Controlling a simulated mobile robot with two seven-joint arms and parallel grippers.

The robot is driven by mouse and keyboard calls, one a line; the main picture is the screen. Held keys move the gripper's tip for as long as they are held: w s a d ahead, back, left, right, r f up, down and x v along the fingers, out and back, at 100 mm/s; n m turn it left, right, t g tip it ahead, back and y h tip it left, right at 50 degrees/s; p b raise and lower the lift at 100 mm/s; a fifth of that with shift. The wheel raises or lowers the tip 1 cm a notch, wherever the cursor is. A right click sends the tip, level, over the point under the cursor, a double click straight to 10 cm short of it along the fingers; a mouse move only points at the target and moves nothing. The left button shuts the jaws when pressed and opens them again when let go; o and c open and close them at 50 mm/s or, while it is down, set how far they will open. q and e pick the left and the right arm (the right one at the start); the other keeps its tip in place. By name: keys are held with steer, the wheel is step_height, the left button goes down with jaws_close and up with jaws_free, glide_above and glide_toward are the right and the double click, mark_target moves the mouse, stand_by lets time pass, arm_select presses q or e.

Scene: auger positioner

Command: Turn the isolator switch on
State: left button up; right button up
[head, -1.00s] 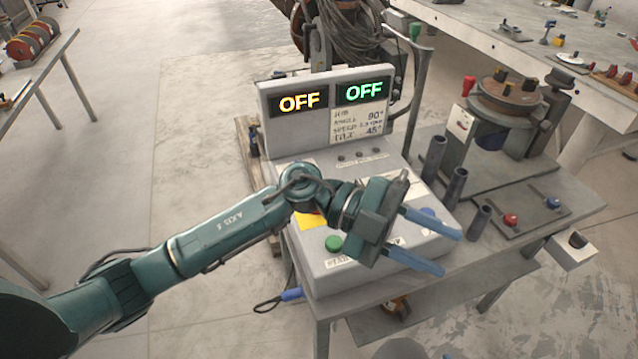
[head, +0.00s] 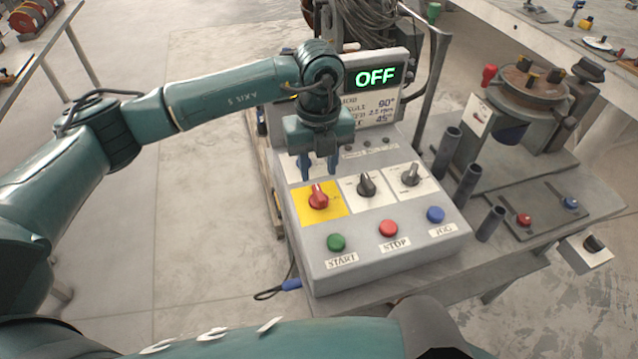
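The isolator switch (head: 318,198) is a red rotary knob on a yellow plate, at the left of the control box's sloped face. My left gripper (head: 319,172) points down just behind and above the knob. Its two blue fingers are apart with nothing visible between them. I cannot tell whether they touch the knob. The right display (head: 375,77) reads OFF in green. The left display is hidden behind my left arm. My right gripper is not in view.
Two dark rotary knobs (head: 367,185) sit right of the red one. Green START (head: 336,242), red STOP (head: 388,228) and blue JOG (head: 435,214) buttons line the front. Several dark upright tubes (head: 447,152) and a round turntable (head: 528,84) stand to the right.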

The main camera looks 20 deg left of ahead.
mark_target(319, 192)
arm_select(q)
step_height(319, 192, down, 7)
steer(key=shift+r+p, duration=0.2)
steer(key=shift+p, duration=0.2)
jaws_close()
